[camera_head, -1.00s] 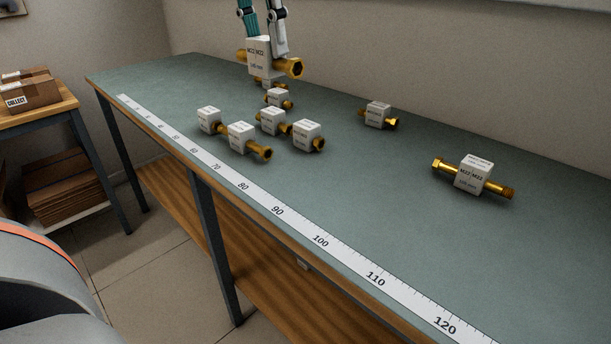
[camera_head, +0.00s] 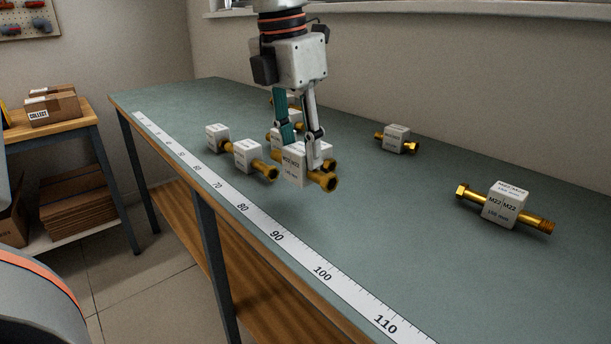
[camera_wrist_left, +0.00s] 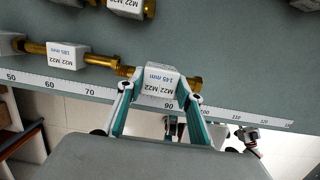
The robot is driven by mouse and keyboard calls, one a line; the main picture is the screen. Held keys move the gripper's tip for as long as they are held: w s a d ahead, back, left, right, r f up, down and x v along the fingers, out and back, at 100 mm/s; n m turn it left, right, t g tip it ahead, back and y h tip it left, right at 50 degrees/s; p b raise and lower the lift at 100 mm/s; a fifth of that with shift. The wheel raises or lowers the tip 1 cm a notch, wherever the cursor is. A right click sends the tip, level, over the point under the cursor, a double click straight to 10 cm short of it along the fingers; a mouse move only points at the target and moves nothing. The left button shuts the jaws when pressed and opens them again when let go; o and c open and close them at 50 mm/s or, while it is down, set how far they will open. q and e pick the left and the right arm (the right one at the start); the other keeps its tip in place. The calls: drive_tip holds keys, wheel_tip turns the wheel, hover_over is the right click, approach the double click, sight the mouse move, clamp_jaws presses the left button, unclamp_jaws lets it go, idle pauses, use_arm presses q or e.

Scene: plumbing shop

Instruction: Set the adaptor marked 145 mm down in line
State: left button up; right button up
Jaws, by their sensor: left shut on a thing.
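My left gripper (camera_head: 302,150) is shut on the white block of the adaptor marked 145 mm (camera_head: 293,170), a block with brass ends. It hangs above the bench, near the tape's 80 to 90 stretch as seen in the head view. An adaptor (camera_head: 248,156) and another (camera_head: 217,138) stand end to end along the tape. In the left wrist view the nearer one (camera_wrist_left: 68,55) has its brass end close to the held one; whether they touch is unclear.
A measuring tape (camera_head: 277,236) runs along the front edge of the green bench (camera_head: 400,235). More adaptors stand partly hidden behind my gripper. One adaptor (camera_head: 396,139) stands farther back and a larger one (camera_head: 505,204) at right. The bench front right is clear.

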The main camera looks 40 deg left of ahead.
sight(300, 171)
use_arm(q)
drive_tip(key=shift+f, duration=0.45)
wheel_tip(300, 171, down, 4)
drive_tip(key=shift+r+b, duration=0.15)
drive_tip(key=shift+b, duration=0.4)
drive_tip(key=shift+r, duration=0.1)
drive_tip(key=shift+f, duration=0.2)
drive_tip(key=o, duration=1.2)
use_arm(e)
drive_tip(key=shift+s+a+f+m, duration=0.25)
drive_tip(key=shift+a+m, duration=0.05)
drive_tip(key=shift+a, duration=0.15)
drive_tip(key=shift+s+a+f+m, duration=0.2)
drive_tip(key=shift+s+a+m, duration=0.1)
drive_tip(key=shift+a, duration=0.1)
